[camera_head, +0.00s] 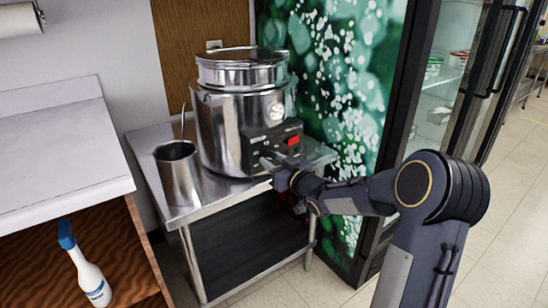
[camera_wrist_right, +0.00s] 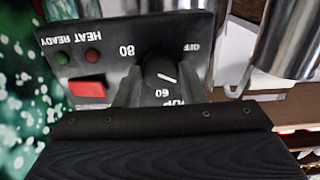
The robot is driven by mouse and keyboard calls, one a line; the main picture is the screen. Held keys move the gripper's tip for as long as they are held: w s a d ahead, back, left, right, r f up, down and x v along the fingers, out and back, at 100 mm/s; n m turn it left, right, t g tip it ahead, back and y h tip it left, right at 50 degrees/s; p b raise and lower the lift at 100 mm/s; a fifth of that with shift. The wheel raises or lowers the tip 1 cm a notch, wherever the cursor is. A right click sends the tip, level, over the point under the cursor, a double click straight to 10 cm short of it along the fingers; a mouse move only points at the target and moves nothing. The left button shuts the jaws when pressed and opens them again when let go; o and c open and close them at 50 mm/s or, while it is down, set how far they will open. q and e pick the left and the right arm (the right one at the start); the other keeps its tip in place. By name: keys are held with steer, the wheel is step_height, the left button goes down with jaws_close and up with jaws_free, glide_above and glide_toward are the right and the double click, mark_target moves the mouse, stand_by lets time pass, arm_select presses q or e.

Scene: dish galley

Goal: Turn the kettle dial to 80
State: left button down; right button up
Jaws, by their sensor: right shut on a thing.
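The steel kettle (camera_head: 222,132) stands on a metal table, with its black control panel (camera_head: 258,145) facing my right arm. My right gripper (camera_head: 268,163) is at the lower part of this panel. In the right wrist view, the panel appears upside down, and the black dial (camera_wrist_right: 160,72) sits between the fingers of the right gripper (camera_wrist_right: 163,90), which is shut on it. The dial's white mark slants slightly down to the right, away from the 80 label (camera_wrist_right: 127,51). OFF is at upper right, 60 below. The gripper partly hides the dial and lower labels. My left gripper is not in view.
A steel jug (camera_head: 178,177) stands left of the kettle on the metal table (camera_head: 180,212). The panel also has a red switch (camera_wrist_right: 87,89) and two small lamps. A glass-door fridge (camera_head: 440,95) stands at right; a spray bottle (camera_head: 92,280) is at lower left.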

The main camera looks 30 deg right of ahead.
steer(key=m+p, duration=0.3)
steer(key=m, duration=0.3)
steer(key=shift+m, duration=0.3)
steer(key=m+p, duration=0.2)
steer(key=m, duration=0.3)
steer(key=shift+f+p, duration=0.1)
steer(key=shift+p, duration=0.2)
steer(key=shift+m, duration=0.4)
steer(key=o, duration=1)
steer(key=s, duration=0.7)
steer(key=shift+s+d+p, duration=0.3)
steer(key=shift+s, duration=0.1)
